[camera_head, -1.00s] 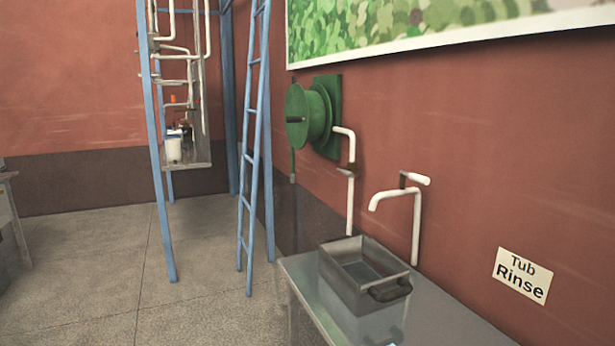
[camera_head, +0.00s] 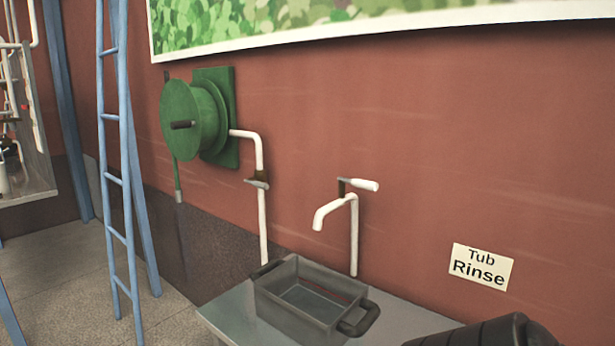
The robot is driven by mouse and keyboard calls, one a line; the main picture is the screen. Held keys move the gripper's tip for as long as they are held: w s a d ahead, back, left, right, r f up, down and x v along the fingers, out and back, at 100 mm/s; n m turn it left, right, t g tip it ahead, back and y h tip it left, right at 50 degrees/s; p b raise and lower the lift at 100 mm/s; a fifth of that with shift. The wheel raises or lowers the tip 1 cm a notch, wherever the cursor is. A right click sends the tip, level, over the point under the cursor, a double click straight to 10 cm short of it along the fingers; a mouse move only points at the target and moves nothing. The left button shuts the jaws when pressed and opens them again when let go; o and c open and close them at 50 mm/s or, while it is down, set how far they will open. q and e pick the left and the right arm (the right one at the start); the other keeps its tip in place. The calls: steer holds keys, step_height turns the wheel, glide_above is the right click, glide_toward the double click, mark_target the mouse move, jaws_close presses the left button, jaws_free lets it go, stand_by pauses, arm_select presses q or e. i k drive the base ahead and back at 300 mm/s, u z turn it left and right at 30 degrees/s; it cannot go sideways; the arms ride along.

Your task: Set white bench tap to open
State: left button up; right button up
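The white bench tap (camera_head: 354,215) stands against the red wall, right of centre. Its spout curves down to the left over the grey tub. A white lever handle (camera_head: 364,185) sits on a dark stem at the tap's top and points to the right, roughly level. I see no water coming from the spout. Neither of my grippers can be made out in this view.
The grey tub (camera_head: 290,309) with dark handles sits on the metal bench (camera_head: 232,313). A green hose reel (camera_head: 196,118) hangs left of the tap. A blue ladder (camera_head: 113,150) stands left. A dark ribbed shape, unclear what, fills the bottom right edge.

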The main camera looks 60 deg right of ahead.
mark_target(372, 186)
steer(key=i, duration=2.05)
steer(key=z, duration=2.3)
